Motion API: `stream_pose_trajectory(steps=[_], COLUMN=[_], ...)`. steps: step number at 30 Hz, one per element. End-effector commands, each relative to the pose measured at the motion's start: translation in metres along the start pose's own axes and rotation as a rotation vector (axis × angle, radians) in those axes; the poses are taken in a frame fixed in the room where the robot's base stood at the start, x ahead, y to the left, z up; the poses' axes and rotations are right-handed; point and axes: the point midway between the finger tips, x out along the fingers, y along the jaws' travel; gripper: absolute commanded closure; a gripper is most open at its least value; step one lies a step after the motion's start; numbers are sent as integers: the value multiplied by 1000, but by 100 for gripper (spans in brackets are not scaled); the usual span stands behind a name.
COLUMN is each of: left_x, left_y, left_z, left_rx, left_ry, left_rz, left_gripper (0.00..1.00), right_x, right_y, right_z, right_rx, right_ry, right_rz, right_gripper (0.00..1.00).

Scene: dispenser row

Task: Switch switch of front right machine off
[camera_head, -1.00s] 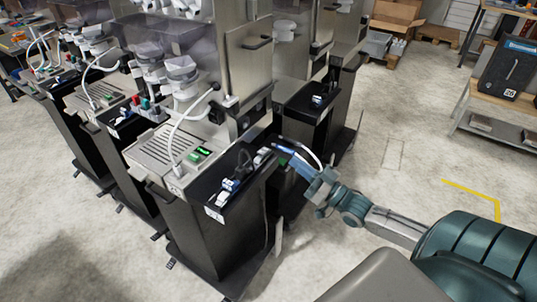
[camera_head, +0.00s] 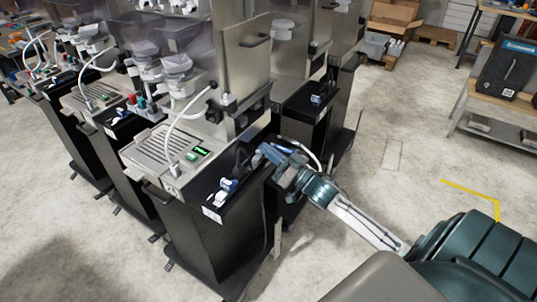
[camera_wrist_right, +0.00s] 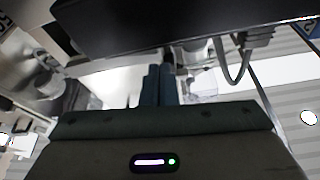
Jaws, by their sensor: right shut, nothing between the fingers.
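The front right machine (camera_head: 225,232) has a black pedestal and a steel drip grid. The right wrist view shows the closed fingers (camera_wrist_right: 160,85) below a dark bar, with a grey plug and cable to the right. My left gripper is not in view.
Blue-and-white connectors (camera_head: 226,187) sit on the ledge left of my gripper. A grey cable (camera_head: 304,150) loops behind it. More machines stand in a row behind and to the left. The pale floor on the right is open up to a shelf (camera_head: 495,105).

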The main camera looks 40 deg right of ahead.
Motion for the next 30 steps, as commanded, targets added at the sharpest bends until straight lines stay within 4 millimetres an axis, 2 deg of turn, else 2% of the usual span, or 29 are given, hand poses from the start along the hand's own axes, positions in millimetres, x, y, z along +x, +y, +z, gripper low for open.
stream_pose_trajectory(steps=[5,15,21,30], left_x=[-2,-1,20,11], left_y=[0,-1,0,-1], left_z=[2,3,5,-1], left_rx=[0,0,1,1], left_ry=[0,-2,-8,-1], left_rz=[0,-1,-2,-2], left_gripper=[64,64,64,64], right_x=[-4,-4,-9,-6], right_y=[0,0,1,0], right_z=[10,11,25,17], right_rx=[0,-3,-112,-120], right_ry=[-1,-1,0,-1], right_rz=[-1,-2,-40,-41], right_gripper=[100,100,100,100])
